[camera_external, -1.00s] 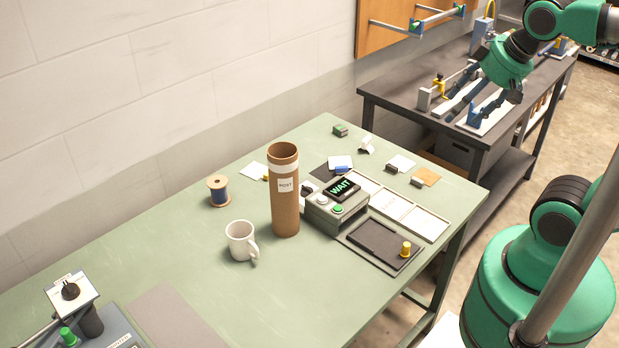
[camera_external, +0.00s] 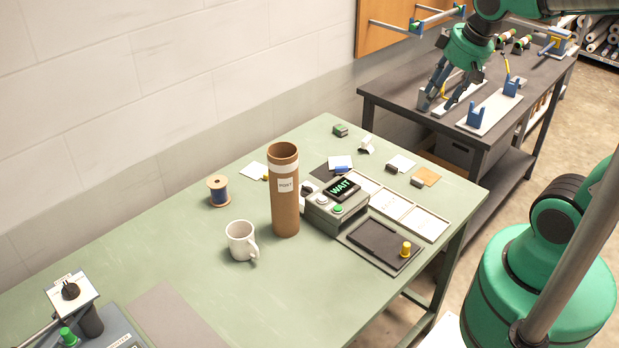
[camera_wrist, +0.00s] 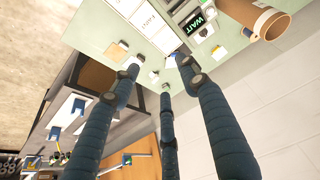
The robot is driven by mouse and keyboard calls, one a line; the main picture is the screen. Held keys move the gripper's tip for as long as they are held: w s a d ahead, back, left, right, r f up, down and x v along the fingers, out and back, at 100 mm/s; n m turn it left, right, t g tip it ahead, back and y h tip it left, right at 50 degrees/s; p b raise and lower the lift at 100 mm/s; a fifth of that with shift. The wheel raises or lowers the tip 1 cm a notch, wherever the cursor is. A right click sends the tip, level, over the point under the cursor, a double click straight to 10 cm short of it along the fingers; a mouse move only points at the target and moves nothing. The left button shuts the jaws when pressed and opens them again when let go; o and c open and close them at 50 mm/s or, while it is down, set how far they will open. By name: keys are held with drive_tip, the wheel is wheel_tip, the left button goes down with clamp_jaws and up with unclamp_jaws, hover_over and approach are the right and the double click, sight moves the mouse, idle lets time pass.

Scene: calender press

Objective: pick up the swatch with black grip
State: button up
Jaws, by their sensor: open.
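Several small swatches with block grips lie at the far right end of the green table. A white swatch (camera_external: 402,163) has a dark, blackish grip (camera_external: 391,169) at its left corner. An orange-tan swatch (camera_external: 428,176) beside it has a grey-dark grip (camera_external: 416,181); I cannot tell for sure which grip counts as black. My gripper (camera_external: 437,103) is open and empty, above the dark bench behind the table, apart from the swatches. In the wrist view its spread fingers (camera_wrist: 160,75) point toward the table edge, where the small swatches are partly hidden and too small to tell apart.
The WAIT box (camera_external: 338,203), a tall cardboard tube (camera_external: 285,200), a mug (camera_external: 240,241) and a thread spool (camera_external: 218,191) stand on the table. A white sectioned tray (camera_external: 428,224) lies near the right edge. Blue stands (camera_external: 475,115) rise from the dark bench.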

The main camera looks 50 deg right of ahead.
drive_tip(key=w+d+f+g, duration=0.1)
drive_tip(key=w+d+f, duration=0.3)
drive_tip(key=w, duration=0.3)
drive_tip(key=g+p, duration=0.1)
drive_tip(key=g, duration=0.2)
hover_over(398, 162)
drive_tip(key=s+a, duration=0.2)
drive_tip(key=a, duration=0.2)
wheel_tip(398, 162, down, 22)
drive_tip(key=shift+s+d+r, duration=0.1)
drive_tip(key=shift+s, duration=0.05)
drive_tip(key=shift+f+b, duration=0.35)
drive_tip(key=shift+f, duration=3.95)
drive_tip(key=shift+f+b, duration=0.5)
drive_tip(key=shift+f, duration=2.1)
